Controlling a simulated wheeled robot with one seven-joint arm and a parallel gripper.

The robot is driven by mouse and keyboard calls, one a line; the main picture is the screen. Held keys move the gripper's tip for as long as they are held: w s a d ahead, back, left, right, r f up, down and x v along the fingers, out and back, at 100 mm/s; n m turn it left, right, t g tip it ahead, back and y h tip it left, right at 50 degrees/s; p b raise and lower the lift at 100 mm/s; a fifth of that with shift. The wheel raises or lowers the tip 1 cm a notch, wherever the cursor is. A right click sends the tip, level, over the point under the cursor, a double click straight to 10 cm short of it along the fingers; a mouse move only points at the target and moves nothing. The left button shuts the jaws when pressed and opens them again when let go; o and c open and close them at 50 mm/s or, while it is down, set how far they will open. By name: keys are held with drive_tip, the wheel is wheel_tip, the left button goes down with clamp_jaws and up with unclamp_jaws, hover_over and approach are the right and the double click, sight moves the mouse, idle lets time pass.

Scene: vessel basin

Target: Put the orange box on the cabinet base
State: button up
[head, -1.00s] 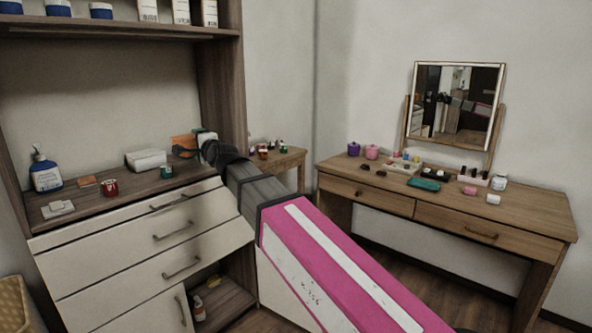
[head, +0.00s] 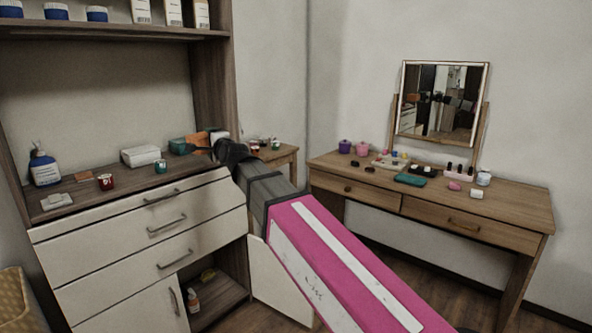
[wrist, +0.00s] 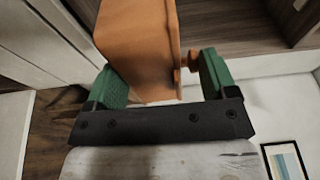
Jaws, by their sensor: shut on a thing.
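My gripper (wrist: 162,78) is shut on the orange box (wrist: 142,48) in the wrist view, with one green finger on each side. A small orange knob-like part shows beside the right finger. In the head view the orange box (head: 198,139) shows small at the end of my arm, partly hidden by the dark wrist. It appears above the right end of the cabinet's top; I cannot tell whether it touches anything. The cabinet base (head: 150,232) has a brown top, white drawer fronts, a door and an open lower shelf at right.
On the cabinet top are a blue-labelled pump bottle (head: 43,165), a white box (head: 143,156), a red cup (head: 105,181) and a small teal jar (head: 160,165). A small side table (head: 275,156) and a dressing table (head: 430,200) with cosmetics stand at right. A woven basket (head: 17,300) is at lower left.

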drive_tip(key=w+d+m+t+h, duration=0.1)
drive_tip(key=w+d, duration=0.2)
drive_tip(key=d, duration=0.4)
drive_tip(key=w+d+f+m+h, duration=0.1)
drive_tip(key=w+d+h, duration=0.1)
drive_tip(key=d, duration=0.5)
drive_tip(key=w+d+m+t+h, duration=0.1)
drive_tip(key=w+d+h, duration=0.1)
drive_tip(key=w+d, duration=0.3)
drive_tip(key=shift+d+f+m+t, duration=0.15)
drive_tip(key=shift+d+f, duration=0.05)
drive_tip(key=shift+d, duration=0.4)
drive_tip(key=shift+d+f+m+t, duration=0.15)
drive_tip(key=shift+d+f, duration=0.05)
drive_tip(key=shift+d, duration=0.4)
drive_tip(key=w+d+h, duration=0.1)
drive_tip(key=d, duration=0.3)
drive_tip(key=w+d+m+h, duration=0.1)
drive_tip(key=d, duration=0.3)
drive_tip(key=d+f+m+h, duration=0.1)
drive_tip(key=d, duration=0.3)
drive_tip(key=shift+w+d+t, duration=0.4)
drive_tip(key=d+m+h, duration=0.1)
drive_tip(key=d+h, duration=0.1)
drive_tip(key=d, duration=1.1)
drive_tip(key=shift+w+f+m+h, duration=0.4)
drive_tip(key=shift+f, duration=0.05)
